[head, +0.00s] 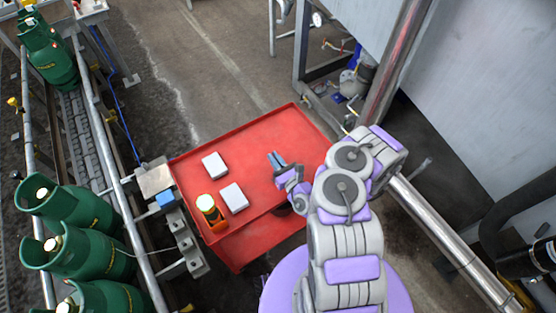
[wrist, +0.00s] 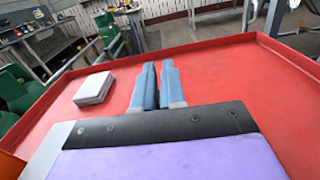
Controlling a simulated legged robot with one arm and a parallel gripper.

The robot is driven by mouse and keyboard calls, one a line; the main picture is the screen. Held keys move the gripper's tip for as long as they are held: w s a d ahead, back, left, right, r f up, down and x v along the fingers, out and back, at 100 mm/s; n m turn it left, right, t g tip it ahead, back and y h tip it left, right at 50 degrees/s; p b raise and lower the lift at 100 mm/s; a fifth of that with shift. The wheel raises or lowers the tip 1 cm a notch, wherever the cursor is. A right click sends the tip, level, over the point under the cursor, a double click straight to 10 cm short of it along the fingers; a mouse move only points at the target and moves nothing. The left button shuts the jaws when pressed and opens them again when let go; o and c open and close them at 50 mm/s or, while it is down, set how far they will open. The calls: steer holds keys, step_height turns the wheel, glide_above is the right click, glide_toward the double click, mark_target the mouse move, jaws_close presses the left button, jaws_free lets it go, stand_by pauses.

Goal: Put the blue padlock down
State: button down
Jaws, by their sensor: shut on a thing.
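My gripper (head: 277,160) is over the red tray table (head: 262,140), right of its middle. In the wrist view, its two blue-grey fingers (wrist: 158,88) point forward over the red surface, close together with a narrow gap between them. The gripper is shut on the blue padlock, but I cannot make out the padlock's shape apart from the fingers. I cannot tell whether it touches the table.
A small blue box (head: 166,199) sits by the conveyor. Green gas cylinders (head: 75,215) line the left. The table's far part is clear.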

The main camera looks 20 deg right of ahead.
steer(key=shift+w+d, duration=0.1)
steer(key=shift+d, duration=0.25)
steer(key=shift+d+f, duration=0.1)
steer(key=shift+f, duration=0.05)
steer(key=c, duration=1.2)
jaws_free()
